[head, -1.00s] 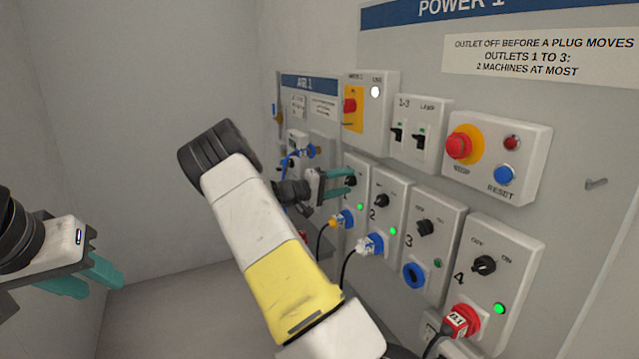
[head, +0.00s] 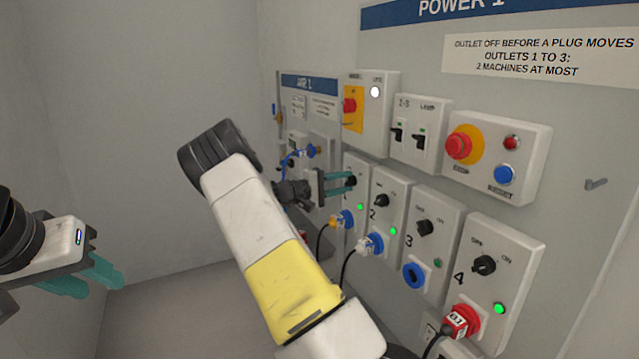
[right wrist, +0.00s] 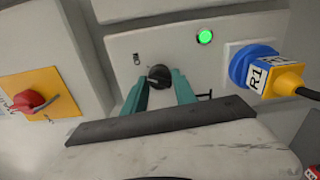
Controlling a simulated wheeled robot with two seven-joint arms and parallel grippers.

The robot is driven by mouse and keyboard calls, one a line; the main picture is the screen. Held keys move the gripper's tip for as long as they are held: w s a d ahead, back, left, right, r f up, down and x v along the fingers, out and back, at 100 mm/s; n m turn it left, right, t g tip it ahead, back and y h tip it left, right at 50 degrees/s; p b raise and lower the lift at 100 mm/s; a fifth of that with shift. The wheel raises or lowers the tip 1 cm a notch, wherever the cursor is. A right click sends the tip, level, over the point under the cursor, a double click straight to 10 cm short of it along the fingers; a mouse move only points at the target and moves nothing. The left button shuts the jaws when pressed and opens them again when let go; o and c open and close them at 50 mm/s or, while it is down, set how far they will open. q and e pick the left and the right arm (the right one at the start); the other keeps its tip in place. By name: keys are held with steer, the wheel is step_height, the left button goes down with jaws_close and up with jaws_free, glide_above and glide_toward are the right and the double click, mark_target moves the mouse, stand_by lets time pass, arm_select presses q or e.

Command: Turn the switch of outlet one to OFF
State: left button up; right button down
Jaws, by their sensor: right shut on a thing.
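Outlet one (head: 352,207) is the leftmost outlet box in the head view, with a lit green lamp (head: 360,207) and a plug at its bottom. Its black switch knob (right wrist: 158,76) shows in the right wrist view between the teal fingertips. My right gripper (head: 350,181) is at the knob, and in the right wrist view its fingers (right wrist: 159,84) are shut on it. The lamp (right wrist: 204,37) is green there too, and a blue and yellow plug (right wrist: 270,76) marked R1 sits in the socket. My left gripper (head: 95,275) is open and empty at the far left.
Outlets 2 (head: 390,185), 3 (head: 448,218) and 4 (head: 520,246) stand to the right, with 2 and 4 lit green. Above are a red stop button (head: 459,146) and breaker switches (head: 408,138). A red and yellow switch (right wrist: 30,100) is near the gripper. Free room lies at left.

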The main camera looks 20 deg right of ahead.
steer(key=n, duration=0.7)
steer(key=shift+f, duration=0.1)
steer(key=n, duration=0.4)
steer(key=shift+s, duration=0.1)
steer(key=shift+n, duration=1.9)
steer(key=c, duration=1)
jaws_free()
steer(key=shift+a, duration=0.15)
steer(key=a, duration=0.7)
steer(key=shift+s+a, duration=0.25)
steer(key=shift+s, duration=0.05)
